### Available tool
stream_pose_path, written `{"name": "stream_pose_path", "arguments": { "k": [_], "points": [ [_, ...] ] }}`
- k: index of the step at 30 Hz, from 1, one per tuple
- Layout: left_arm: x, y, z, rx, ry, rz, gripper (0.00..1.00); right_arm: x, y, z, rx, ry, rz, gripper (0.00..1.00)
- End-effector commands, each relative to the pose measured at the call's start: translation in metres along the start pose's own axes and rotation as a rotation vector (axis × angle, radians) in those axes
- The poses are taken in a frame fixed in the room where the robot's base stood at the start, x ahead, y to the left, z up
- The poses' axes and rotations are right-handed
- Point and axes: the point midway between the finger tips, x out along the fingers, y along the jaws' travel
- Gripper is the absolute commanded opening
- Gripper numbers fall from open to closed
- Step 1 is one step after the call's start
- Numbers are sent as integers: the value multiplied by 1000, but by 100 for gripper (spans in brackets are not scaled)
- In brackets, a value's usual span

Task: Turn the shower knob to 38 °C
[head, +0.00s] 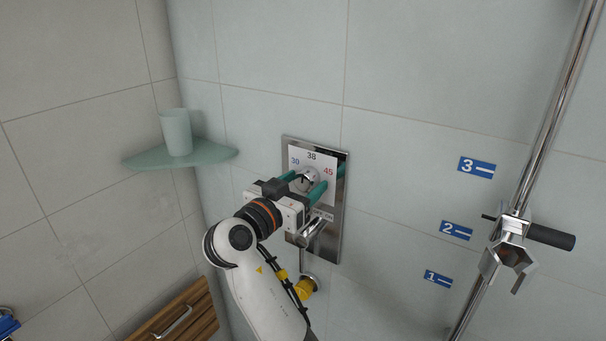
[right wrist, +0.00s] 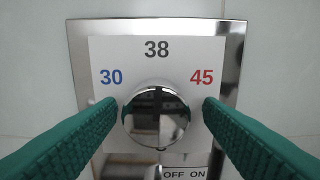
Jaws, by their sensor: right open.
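The shower knob (head: 309,174) is a round chrome knob on a white dial plate within a chrome wall panel (head: 334,225). In the right wrist view the knob (right wrist: 156,117) sits below a black 38, with a blue 30 to the left and a red 45 to the right. I cannot tell which temperature the knob points at. My right gripper (head: 307,181) is open, its teal fingers either side of the knob. In the right wrist view the fingertips (right wrist: 161,106) show a gap to the knob on both sides. My left gripper is not in view.
A chrome lever (head: 310,231) with OFF/ON lettering sits below the knob. A corner shelf (head: 200,153) with a cup (head: 176,132) is at the left. A shower rail (head: 553,110) with a holder (head: 512,250) stands at the right, beside blue labels 1, 2 and 3.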

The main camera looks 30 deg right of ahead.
Motion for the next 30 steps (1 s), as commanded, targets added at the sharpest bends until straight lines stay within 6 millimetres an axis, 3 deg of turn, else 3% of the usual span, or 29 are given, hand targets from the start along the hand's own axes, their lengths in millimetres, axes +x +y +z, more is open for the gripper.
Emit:
{"name": "stream_pose_path", "arguments": {
  "k": [2, 9, 11, 20, 30],
  "points": [
    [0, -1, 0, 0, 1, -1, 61, 0, 0, 0, 0, 0, 2, 61],
    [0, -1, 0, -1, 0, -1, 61, 0, 1, 0, 0, 0, 3, 23],
    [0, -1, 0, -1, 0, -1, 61, 0, 1, 0, 0, 0, 3, 17],
    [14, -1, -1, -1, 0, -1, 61, -1, 1, -2, -105, 2, 5, 17],
    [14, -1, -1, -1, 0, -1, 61, -1, 1, 0, -140, 1, 4, 17]
  ]
}}
